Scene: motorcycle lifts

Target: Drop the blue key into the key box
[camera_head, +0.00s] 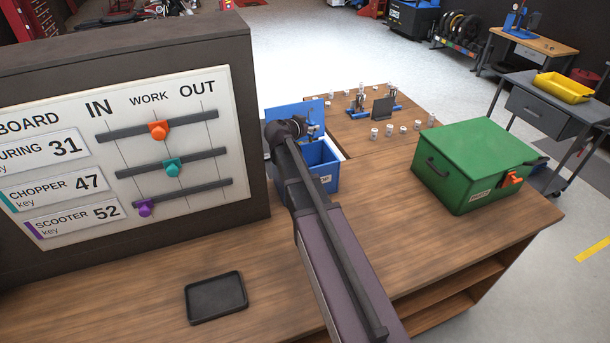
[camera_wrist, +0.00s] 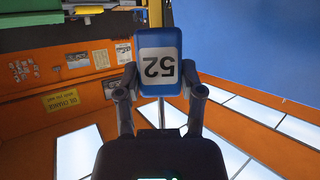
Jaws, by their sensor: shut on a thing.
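The key with a blue tag marked 52 (camera_wrist: 160,62) is held between the two fingers of my gripper (camera_wrist: 160,92) in the wrist view. The number appears upside down there. In the head view my gripper (camera_head: 312,132) is at the open blue box (camera_head: 322,178), above or just behind its front wall. The box's raised blue lid (camera_head: 285,112) stands behind it. Its front label is partly hidden by my arm, with only the end readable. The box's inside is mostly hidden, and I cannot tell how far the key is from it.
The board (camera_head: 125,160) with sliders stands at left. A black tray (camera_head: 216,297) lies on the wooden bench (camera_head: 400,255) in front. A green box (camera_head: 475,165) with an orange latch is at right. Small cans and a dark stand (camera_head: 383,108) are behind.

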